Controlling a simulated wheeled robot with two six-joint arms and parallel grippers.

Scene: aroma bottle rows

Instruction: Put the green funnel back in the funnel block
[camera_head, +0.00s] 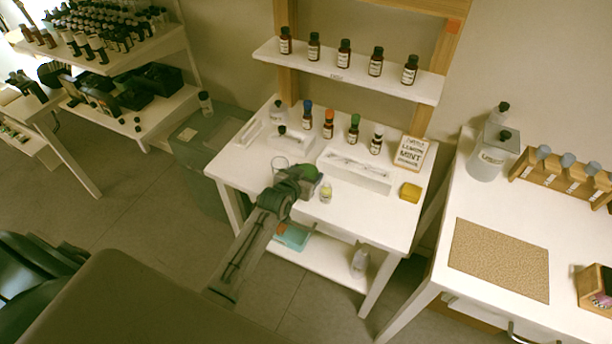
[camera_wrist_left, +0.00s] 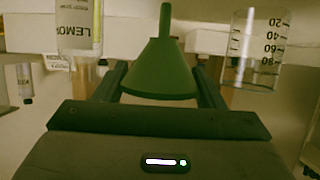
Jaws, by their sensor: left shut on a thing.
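The green funnel (camera_wrist_left: 160,72) is between the fingers of my left gripper (camera_wrist_left: 158,88), which is shut on it. In the left wrist view its thin stem points up in the picture and its wide cone is below. In the head view the funnel (camera_head: 311,171) is partly hidden by my left gripper (camera_head: 306,183), over the front middle of the small white table (camera_head: 235,165). A low white block (camera_head: 290,139) and a long white slotted holder (camera_head: 357,174) stand behind it. I cannot tell for sure which is the funnel block. My right gripper is not in view.
A glass beaker (camera_wrist_left: 255,45) and a lemon-labelled bottle (camera_wrist_left: 80,25) flank the funnel closely. The small bottle (camera_head: 326,192) is right of the gripper. Several capped bottles (camera_head: 328,124) line the table's back; a yellow block (camera_head: 410,192) lies at right.

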